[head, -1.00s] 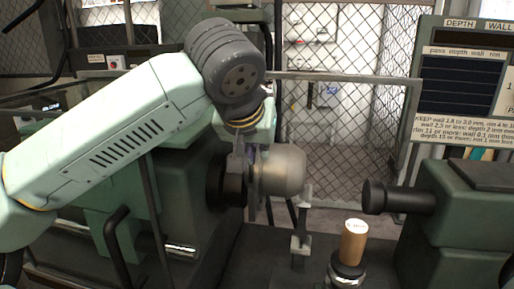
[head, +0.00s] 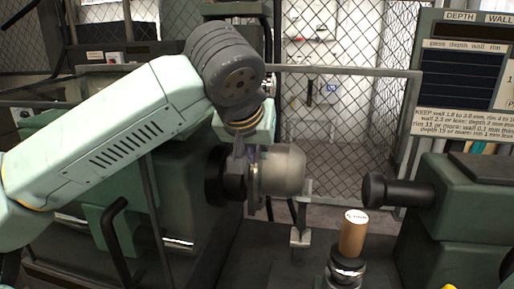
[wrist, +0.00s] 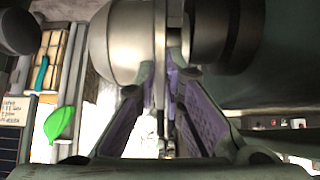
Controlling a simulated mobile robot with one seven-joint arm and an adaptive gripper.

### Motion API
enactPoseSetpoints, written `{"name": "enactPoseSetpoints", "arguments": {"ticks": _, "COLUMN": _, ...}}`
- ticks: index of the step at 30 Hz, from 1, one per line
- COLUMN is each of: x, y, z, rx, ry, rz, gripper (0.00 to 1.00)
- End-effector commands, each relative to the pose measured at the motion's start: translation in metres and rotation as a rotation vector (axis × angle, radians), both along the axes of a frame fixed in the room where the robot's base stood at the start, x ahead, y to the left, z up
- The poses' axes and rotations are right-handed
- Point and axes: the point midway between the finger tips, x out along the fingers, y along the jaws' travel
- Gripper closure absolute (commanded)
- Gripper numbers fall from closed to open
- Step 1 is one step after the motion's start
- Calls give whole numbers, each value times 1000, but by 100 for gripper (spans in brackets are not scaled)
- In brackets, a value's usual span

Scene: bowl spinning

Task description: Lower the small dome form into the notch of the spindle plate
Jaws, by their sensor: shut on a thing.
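The small dome form (head: 282,170) is a smooth grey metal dome lying on its side, its round end facing right. My gripper (head: 245,165) comes down from above at its left, flat end and is shut on it there. In the wrist view, the purple-lined fingers (wrist: 172,75) close on a thin flange beside the dome (wrist: 120,45). The black spindle end (head: 218,176) is just left of the dome, roughly level with it. It also shows in the wrist view (wrist: 215,35). The notch is hidden, and I cannot tell whether the form touches the plate.
A black tailstock end (head: 395,190) points at the dome from the right, with a gap between. A grey tool rest (head: 301,225) stands just below the dome. A mesh fence (head: 345,120) is behind.

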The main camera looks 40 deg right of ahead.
Motion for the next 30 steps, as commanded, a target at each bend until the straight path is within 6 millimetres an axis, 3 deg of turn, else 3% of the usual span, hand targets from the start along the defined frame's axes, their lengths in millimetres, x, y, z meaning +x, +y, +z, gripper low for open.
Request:
{"name": "enactPoseSetpoints", "arguments": {"ticks": 9, "x": 3, "y": 0, "z": -12, "rx": 0, "ry": 6, "rz": 4, "gripper": 100}}
{"name": "enactPoseSetpoints", "arguments": {"ticks": 30, "x": 4, "y": 0, "z": -20, "rx": -1, "ry": 9, "rz": 5, "gripper": 100}}
